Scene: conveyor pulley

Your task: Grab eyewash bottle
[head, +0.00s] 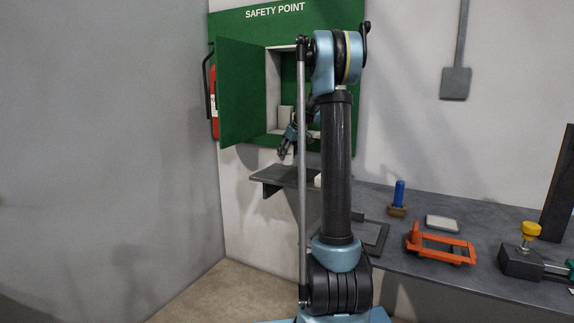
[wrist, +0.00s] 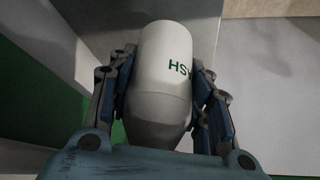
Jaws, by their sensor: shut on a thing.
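The eyewash bottle (wrist: 164,95) is white with green letters, of which "HS" can be read, and a tapered end toward the palm. It fills the middle of the wrist view. My gripper (wrist: 163,60) is shut on it, with one finger against each side. In the head view, part of my arm's end shows by the open green cabinet (head: 246,92), in front of its lower opening. My arm's column hides much of that area, and I cannot make out the held bottle there.
The cabinet door (head: 242,95) stands open to the left, beside a red extinguisher (head: 213,100). A grey shelf (head: 285,177) juts out below the cabinet. The bench (head: 480,277) at right holds a blue-handled tool (head: 399,193), an orange frame (head: 440,246) and a yellow-knobbed block (head: 522,262).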

